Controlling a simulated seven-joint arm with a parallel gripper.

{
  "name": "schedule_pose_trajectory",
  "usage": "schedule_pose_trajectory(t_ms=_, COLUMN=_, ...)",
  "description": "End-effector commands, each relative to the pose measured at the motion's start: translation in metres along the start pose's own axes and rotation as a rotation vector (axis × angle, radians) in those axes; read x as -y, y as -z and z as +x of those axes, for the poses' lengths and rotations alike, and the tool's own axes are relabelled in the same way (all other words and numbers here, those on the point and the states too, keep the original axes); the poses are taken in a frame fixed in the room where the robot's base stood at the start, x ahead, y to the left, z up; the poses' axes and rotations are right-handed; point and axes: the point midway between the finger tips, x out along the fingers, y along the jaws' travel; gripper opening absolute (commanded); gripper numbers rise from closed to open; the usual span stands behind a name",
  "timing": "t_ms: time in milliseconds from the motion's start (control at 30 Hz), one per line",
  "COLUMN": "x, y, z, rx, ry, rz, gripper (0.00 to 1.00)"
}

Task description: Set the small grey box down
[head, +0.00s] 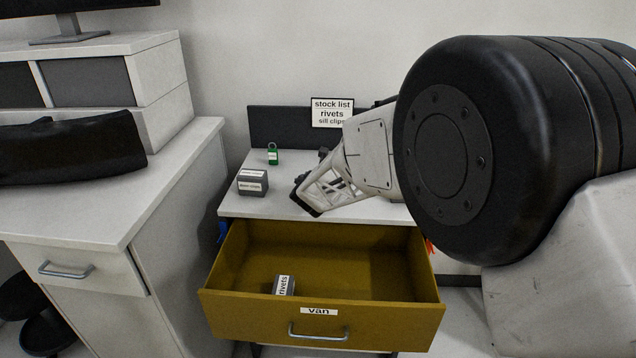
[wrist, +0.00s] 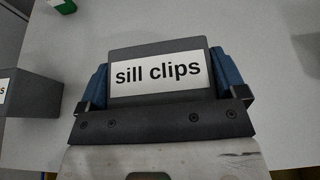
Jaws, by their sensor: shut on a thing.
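My gripper (wrist: 167,90) is shut on a small grey box (wrist: 155,47) with a white "sill clips" label, its blue-lined fingers on either side of it. In the head view my gripper (head: 306,203) is over the white worktop near its front edge, above the open drawer's back. The held box cannot be made out clearly there. I cannot tell whether it touches the worktop. Another grey box (head: 252,182) with a white label stands on the worktop to the left; part of a grey box (wrist: 32,92) shows at the left in the wrist view.
The mustard drawer (head: 420,307) labelled "van" is open below the worktop (head: 237,205); a grey "rivets" box (head: 284,286) lies inside. A green tagged item (head: 272,155) stands at the back. A "stock list" sign (head: 332,112) reads rivets, sill clips. A white cabinet (head: 75,215) is at left.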

Motion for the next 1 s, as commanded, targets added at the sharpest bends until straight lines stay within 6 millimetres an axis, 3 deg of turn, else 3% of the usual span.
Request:
schedule_pose_trajectory(t_ms=467, x=0.0, y=0.004, z=0.0018, rx=0.0, ry=0.0, rz=0.0, gripper=0.62)
schedule_pose_trajectory(t_ms=500, x=0.0, y=0.0041, z=0.0018, rx=0.0, ry=0.0, rz=0.0, gripper=0.95)
schedule_pose_trajectory(t_ms=533, x=0.0, y=0.004, z=0.0017, rx=0.0, ry=0.0, rz=0.0, gripper=0.99)
schedule_pose_trajectory(t_ms=1000, x=-0.0002, y=0.001, z=-0.0026, rx=0.0, ry=0.0, rz=0.0, gripper=1.0)
